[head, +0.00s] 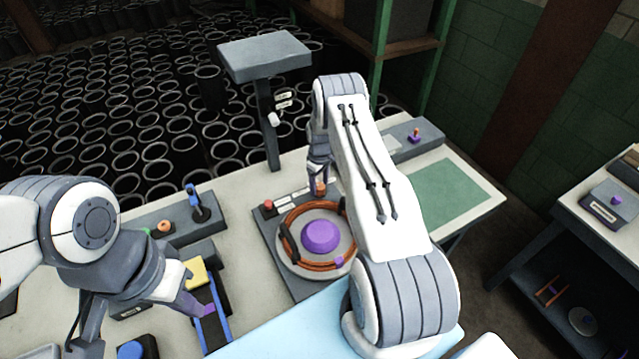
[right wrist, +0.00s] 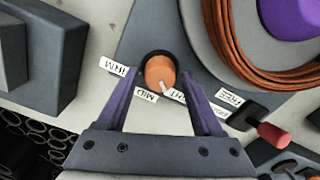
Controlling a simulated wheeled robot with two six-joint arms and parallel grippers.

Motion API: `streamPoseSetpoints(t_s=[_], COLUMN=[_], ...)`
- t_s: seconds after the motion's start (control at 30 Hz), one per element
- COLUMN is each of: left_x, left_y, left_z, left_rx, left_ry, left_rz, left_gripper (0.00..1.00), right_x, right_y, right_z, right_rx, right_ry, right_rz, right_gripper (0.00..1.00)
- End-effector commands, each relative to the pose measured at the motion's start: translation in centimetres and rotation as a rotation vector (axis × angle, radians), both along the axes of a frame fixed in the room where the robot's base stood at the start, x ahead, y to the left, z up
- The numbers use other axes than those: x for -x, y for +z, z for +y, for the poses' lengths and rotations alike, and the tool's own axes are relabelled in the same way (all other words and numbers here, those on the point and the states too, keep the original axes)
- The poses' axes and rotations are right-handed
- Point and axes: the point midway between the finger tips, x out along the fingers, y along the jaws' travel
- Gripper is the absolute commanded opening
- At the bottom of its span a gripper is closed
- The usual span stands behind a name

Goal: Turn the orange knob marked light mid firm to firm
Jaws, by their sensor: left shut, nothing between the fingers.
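The orange knob (right wrist: 159,72) sits on a grey plate in the right wrist view, with upside-down labels FIRM (right wrist: 119,68), MID (right wrist: 147,97) and LIGHT (right wrist: 178,97) around it. Its white pointer is towards LIGHT. My right gripper (right wrist: 160,76) is open, its purple fingers on either side of the knob with small gaps. In the head view the right gripper (head: 318,178) is over the knob (head: 320,189), which is partly hidden. My left gripper (head: 206,309) is shut and empty, near a blue-edged fixture with a yellow block (head: 196,272).
Beside the knob are a red-handled lever (right wrist: 262,130) with a FREE label (right wrist: 230,98) and a round turntable with a purple dome (head: 320,236) and orange ring. A grey post (head: 270,140) stands behind. A control strip (head: 180,222) lies left. The green mat (head: 445,195) is clear.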

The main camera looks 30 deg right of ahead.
Motion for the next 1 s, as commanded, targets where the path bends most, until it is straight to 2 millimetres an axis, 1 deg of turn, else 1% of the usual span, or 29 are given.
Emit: streamPoseSetpoints(t_s=[0.03, 0.07, 0.1, 0.13, 0.17, 0.37, 0.57, 0.77, 1.0], left_x=[0.0, 0.0, 0.0, 0.0, 0.0, 0.0, 0.0, 0.0, 0.0], left_y=[0.0, 0.0, 0.0, 0.0, 0.0, -0.2, -1.3, -3.3, -5.9], left_z=[0.0, 0.0, 0.0, 0.0, 0.0, 0.0, 0.0, 0.0, 0.0], left_rx=[0.000, 0.000, 0.000, 0.000, 0.000, 0.000, 0.000, 0.000, 0.000], left_ry=[0.000, 0.000, 0.000, 0.000, 0.000, 0.000, 0.002, 0.005, 0.009], left_rz=[0.000, 0.000, 0.000, 0.000, 0.000, 0.000, 0.000, 0.000, 0.001], left_gripper=[0.00, 0.00, 0.00, 0.00, 0.00, 0.00, 0.00, 0.00, 0.00], right_x=[0.0, 0.0, 0.0, 0.0, 0.0, 0.0, 0.0, 0.0, 0.0], right_y=[0.0, 0.0, 0.0, 0.0, 0.0, 0.0, -0.2, -0.4, -0.4], right_z=[0.0, 0.0, 0.0, 0.0, 0.0, 0.0, 0.0, 0.0, 0.0], right_rx=[0.000, 0.000, 0.000, 0.000, 0.000, 0.000, 0.000, 0.001, 0.000], right_ry=[0.000, 0.000, 0.000, 0.000, 0.000, -0.010, -0.072, -0.209, -0.432], right_rz=[0.000, 0.000, 0.000, 0.000, 0.000, 0.000, 0.000, 0.000, -0.001], right_gripper=[0.45, 0.33, 0.18, 0.06, 0.00, 0.00, 0.00, 0.00, 0.00])
